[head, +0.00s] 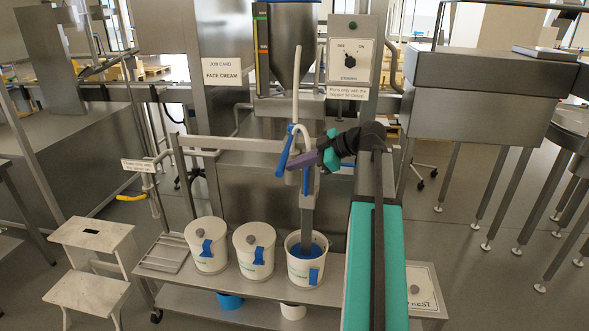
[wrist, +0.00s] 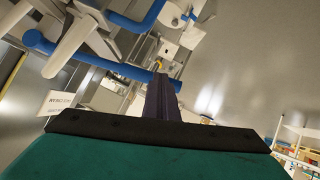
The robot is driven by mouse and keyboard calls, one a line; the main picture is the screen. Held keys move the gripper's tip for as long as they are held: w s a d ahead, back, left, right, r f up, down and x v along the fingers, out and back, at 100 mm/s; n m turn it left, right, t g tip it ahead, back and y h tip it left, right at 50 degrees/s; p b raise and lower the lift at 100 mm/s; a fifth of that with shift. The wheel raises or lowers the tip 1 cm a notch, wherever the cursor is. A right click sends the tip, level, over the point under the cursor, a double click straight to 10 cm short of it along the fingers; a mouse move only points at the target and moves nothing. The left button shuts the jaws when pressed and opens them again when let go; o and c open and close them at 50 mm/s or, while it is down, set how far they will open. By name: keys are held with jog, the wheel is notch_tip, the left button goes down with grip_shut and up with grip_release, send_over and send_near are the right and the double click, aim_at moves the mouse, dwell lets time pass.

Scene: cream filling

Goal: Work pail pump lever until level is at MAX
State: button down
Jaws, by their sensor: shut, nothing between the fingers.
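The pail pump (head: 307,215) stands upright in an open white pail (head: 305,271) with blue inside. Its blue lever (head: 284,158) hangs tilted at the pump head, and a blue bar (wrist: 90,58) crosses the wrist view. My gripper (head: 294,163) is shut and empty, its purple fingers beside the pump head and close to the lever. In the wrist view the dark fingers (wrist: 163,95) end near the blue bar; I cannot tell whether they touch it. The hopper (head: 293,45) above has a coloured level gauge (head: 262,45); its reading is too small to tell.
Two lidded pails (head: 206,245) (head: 254,251) stand left of the open one on a steel bench (head: 180,283). A horizontal rail (head: 230,143) runs left of the pump. A control box (head: 350,60) is at upper right. A step stool (head: 91,265) stands on the floor at left.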

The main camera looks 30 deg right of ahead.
jog(key=v, duration=0.9)
jog(key=shift+b, duration=0.35)
jog(key=shift+s+f, duration=0.1)
dwell(0.9)
jog(key=w+a+f+m+g, duration=0.1)
jog(key=a+f+m+g, duration=0.15)
jog(key=a+f, duration=0.8)
jog(key=a+f+m+g, duration=0.2)
jog(key=a+f+m, duration=0.1)
jog(key=f, duration=1.4)
jog(key=w+a+f+m+g, duration=0.1)
jog(key=a+f+m+g, duration=0.15)
jog(key=a+f, duration=0.8)
jog(key=s+a+f+m+g+h, duration=0.1)
jog(key=s+f, duration=0.2)
jog(key=f, duration=0.4)
jog(key=s+a+f+g, duration=0.1)
jog(key=s+f+g, duration=0.15)
jog(key=f, duration=0.45)
jog(key=s+a+f+m+g+h, duration=0.1)
jog(key=s+a+f, duration=0.3)
jog(key=s+f, duration=0.5)
jog(key=s+a+f+m+g+h, duration=0.1)
jog(key=s+a+f+g+h, duration=0.2)
jog(key=s+f, duration=0.7)
jog(key=s+a+h, duration=0.1)
jog(key=s, duration=0.5)
jog(key=shift+s+a+h, duration=0.25)
jog(key=shift+a+h, duration=0.05)
jog(key=shift+g, duration=0.25)
